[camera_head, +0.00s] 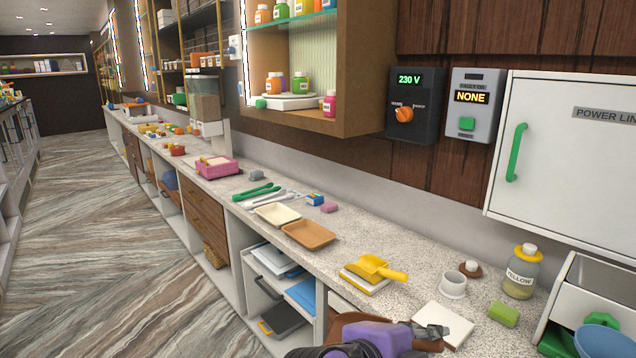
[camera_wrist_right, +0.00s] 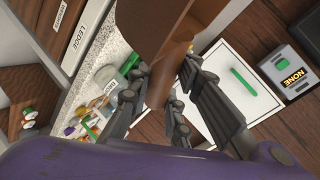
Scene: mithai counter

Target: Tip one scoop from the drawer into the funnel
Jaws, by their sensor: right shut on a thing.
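My right gripper (camera_head: 432,336) is at the bottom of the head view, in front of the counter edge. In the right wrist view its fingers (camera_wrist_right: 155,100) are shut on a brown wooden drawer (camera_wrist_right: 150,50), whose hollow inside partly shows. In the head view, part of the brown drawer (camera_head: 350,318) shows below the counter, behind my purple wrist; its contents are hidden. A yellow scoop (camera_head: 372,267) lies on a pale block on the counter, its handle pointing right. A blue round bowl-like thing (camera_head: 604,342) is cut off at bottom right; I cannot tell whether it is the funnel.
Two shallow trays (camera_head: 309,234) lie farther left. A white cabinet (camera_head: 570,150) overhangs the right end.

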